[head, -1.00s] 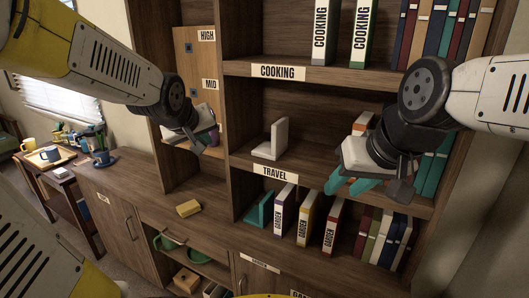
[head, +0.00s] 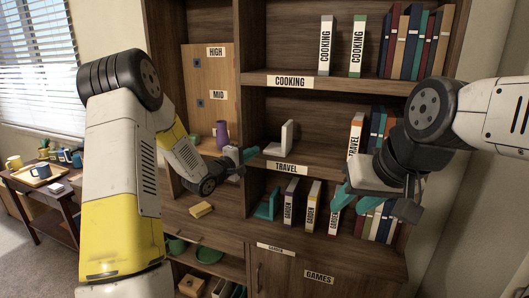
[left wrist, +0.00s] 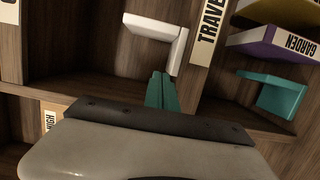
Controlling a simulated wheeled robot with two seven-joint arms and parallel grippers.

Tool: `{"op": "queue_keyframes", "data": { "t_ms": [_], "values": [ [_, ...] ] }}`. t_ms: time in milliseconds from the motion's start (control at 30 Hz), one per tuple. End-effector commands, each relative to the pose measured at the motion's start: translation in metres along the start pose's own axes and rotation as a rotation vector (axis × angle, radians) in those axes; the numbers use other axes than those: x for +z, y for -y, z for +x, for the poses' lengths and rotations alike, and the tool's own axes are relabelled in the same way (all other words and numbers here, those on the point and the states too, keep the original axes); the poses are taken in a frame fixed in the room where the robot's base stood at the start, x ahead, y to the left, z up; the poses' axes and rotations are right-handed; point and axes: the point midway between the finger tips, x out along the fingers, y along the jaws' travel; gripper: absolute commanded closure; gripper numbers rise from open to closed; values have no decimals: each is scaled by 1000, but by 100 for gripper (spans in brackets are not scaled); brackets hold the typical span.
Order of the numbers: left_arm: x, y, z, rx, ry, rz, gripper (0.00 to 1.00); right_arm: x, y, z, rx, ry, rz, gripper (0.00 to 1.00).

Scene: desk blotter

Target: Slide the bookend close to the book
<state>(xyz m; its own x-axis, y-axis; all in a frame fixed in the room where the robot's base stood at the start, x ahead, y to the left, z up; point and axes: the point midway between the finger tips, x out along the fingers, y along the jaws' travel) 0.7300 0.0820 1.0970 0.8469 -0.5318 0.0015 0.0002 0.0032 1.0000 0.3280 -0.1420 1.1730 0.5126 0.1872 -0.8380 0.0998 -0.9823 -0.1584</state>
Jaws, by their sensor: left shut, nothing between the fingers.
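A white L-shaped bookend (head: 286,138) stands on the shelf labelled TRAVEL, with its upright plate on the right. The book labelled TRAVEL (head: 355,135) stands further right on that shelf, with a gap between them. My left gripper (head: 250,153) is shut and empty, just left of the bookend at the shelf front. In the left wrist view its closed teal fingers (left wrist: 160,91) point towards the white bookend (left wrist: 158,27); I cannot tell whether they touch. My right gripper (head: 345,193) is open and empty in front of the shelf's right part and hides some books.
A teal bookend (head: 268,205) and several GARDEN books (head: 290,203) stand on the shelf below. A purple vase (head: 222,134) stands in the left compartment, beside the upright divider. A yellow block (head: 201,210) lies on the counter.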

Motion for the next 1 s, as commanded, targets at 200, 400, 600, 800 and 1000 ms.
{"op": "queue_keyframes", "data": {
  "t_ms": [200, 400, 600, 800, 1000],
  "values": [
    [2, 0, 45, 2, 3, 2, 100, 0, 0, 0, 0, 0, 0, 62],
    [1, 0, 87, 1, 1, 3, 100, 0, 0, 0, 0, 0, 0, 62],
    [29, 0, 94, -2, 2, 2, 100, 0, 0, 0, 0, 0, 0, 62],
    [38, 0, 96, -1, -1, 2, 100, 0, 0, 0, 0, 0, 0, 62],
    [39, 0, 96, -1, -2, 3, 100, 0, 0, 0, 0, 0, 0, 62]
  ]
}}
